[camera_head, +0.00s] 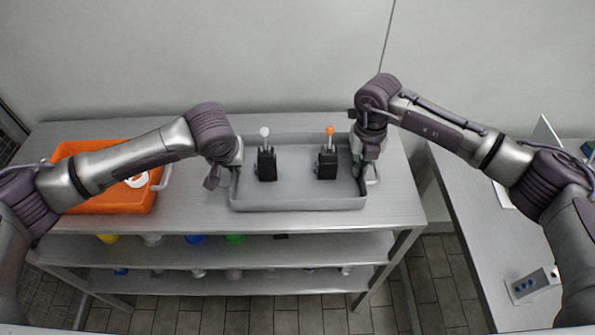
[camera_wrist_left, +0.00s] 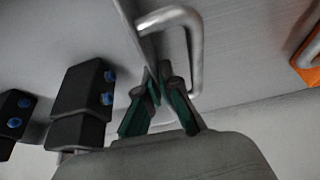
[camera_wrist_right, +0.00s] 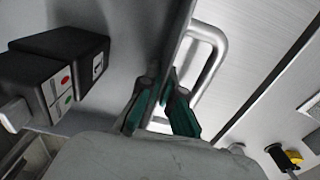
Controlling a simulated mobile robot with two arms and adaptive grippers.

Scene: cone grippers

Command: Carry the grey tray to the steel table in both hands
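The grey tray (camera_head: 298,203) appears level on, or just over, the grey table with shelves (camera_head: 200,222). It carries two black blocks, one with a white-knobbed lever (camera_head: 266,163) and one with an orange-knobbed lever (camera_head: 328,163). My left gripper (camera_head: 228,172) is at the tray's left end; in its wrist view (camera_wrist_left: 158,75) the fingers are close together on the tray's wall by the handle (camera_wrist_left: 197,50). My right gripper (camera_head: 362,172) is at the right end; its fingers (camera_wrist_right: 160,78) close on the wall by the other handle (camera_wrist_right: 220,50).
An orange crate (camera_head: 105,200) stands left of the tray, partly behind my left arm. A second grey table (camera_head: 480,230) stands at the right, past a floor gap, with a grey box with blue buttons (camera_head: 532,284). Lower shelves hold several coloured items. A wall is behind.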

